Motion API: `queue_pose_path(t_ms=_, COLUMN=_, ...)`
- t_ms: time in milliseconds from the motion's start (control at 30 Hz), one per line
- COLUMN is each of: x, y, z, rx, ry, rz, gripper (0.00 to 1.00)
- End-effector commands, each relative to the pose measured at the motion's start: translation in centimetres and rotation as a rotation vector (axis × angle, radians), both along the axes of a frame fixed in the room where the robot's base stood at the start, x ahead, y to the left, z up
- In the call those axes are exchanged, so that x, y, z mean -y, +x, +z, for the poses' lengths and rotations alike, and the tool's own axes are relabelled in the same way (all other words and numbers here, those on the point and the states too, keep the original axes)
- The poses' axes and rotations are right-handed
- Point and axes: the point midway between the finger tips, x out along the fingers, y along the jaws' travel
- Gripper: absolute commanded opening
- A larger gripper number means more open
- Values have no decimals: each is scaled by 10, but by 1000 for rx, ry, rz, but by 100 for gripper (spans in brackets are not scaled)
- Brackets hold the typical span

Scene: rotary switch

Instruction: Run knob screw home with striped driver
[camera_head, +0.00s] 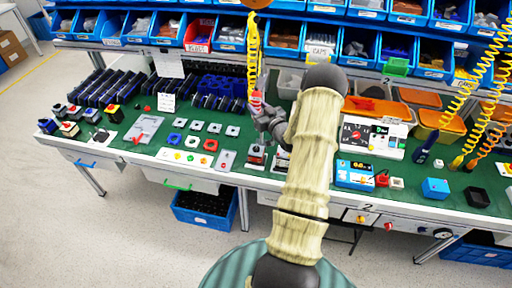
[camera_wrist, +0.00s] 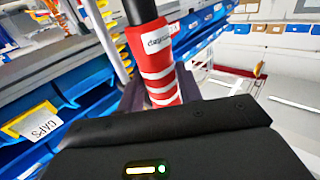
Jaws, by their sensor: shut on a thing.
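The striped driver (camera_wrist: 160,62), red with white bands and a black upper part, is between the fingers of my gripper (camera_wrist: 160,95) in the wrist view. In the head view the driver (camera_head: 257,102) hangs below a yellow coiled cord (camera_head: 253,50), and my gripper (camera_head: 262,110) is shut on it above the green bench. The driver stands roughly upright. A small switch unit (camera_head: 257,155) with a grey block and some red sits on the bench below my gripper. Another similar unit beside it is partly hidden by my arm. The knob screw and the driver's tip cannot be made out.
The green bench (camera_head: 235,178) carries several switch parts on the left and a test panel (camera_head: 372,137) on the right. Blue bins (camera_head: 363,45) line the back shelf. More yellow coiled cords (camera_head: 483,85) hang at the right. A blue instrument (camera_head: 355,174) sits near the front edge.

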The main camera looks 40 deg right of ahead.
Motion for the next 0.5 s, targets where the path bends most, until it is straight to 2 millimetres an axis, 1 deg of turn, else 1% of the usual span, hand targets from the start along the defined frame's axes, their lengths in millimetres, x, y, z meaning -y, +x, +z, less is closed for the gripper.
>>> queue_pose_path(t_ms=33, x=0, y=0, z=-7, rx=-3, ry=0, rz=0, gripper=12)
queue_pose_path(t_ms=500, x=0, y=0, z=-30, rx=-4, ry=0, rz=0, gripper=12)
